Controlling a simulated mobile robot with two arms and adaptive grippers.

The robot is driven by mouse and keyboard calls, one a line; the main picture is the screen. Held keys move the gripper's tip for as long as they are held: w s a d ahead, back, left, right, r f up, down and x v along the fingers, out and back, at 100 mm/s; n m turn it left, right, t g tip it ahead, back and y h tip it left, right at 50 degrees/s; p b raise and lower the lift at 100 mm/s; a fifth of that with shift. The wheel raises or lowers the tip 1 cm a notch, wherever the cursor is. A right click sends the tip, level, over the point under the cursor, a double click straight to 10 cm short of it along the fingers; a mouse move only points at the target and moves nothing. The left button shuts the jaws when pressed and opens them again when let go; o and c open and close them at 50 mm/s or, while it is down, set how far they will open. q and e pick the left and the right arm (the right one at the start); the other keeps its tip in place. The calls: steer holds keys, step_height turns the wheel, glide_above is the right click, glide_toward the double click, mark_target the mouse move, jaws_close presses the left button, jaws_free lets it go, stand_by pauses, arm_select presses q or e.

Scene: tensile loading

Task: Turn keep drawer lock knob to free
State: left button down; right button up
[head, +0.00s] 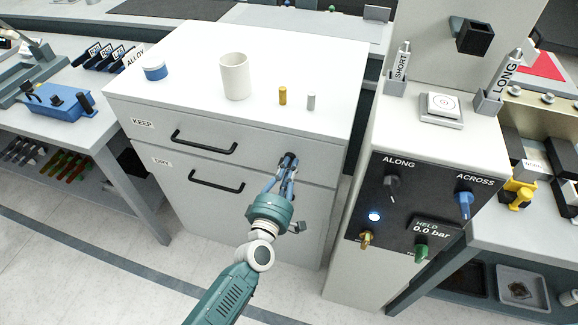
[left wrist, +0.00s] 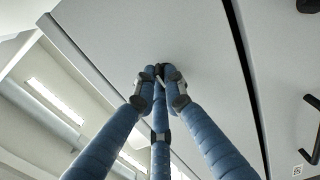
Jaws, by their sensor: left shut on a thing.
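The keep drawer (head: 215,140), labelled KEEP, is the upper drawer of the white cabinet and looks closed. Its dark lock knob (head: 290,157) is at the drawer front's right end, mostly covered by my fingers. My left gripper (head: 288,165) is shut on this knob. In the left wrist view, the blue fingers of my left gripper (left wrist: 158,85) meet around the dark knob (left wrist: 160,69) against the white front. Which way the knob is turned cannot be told. My right gripper is not in view.
The DRY drawer (head: 190,165) is just below. A white cup (head: 234,77), a blue-banded round tub (head: 155,71) and two small cylinders, brass (head: 282,95) and grey (head: 311,101), stand on the cabinet top. A control console (head: 420,205) with knobs stands to the right.

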arm_select(q)
steer(key=shift+f, duration=0.1)
stand_by(0.4)
steer(key=c, duration=1.8)
jaws_free()
steer(key=v, duration=1.2)
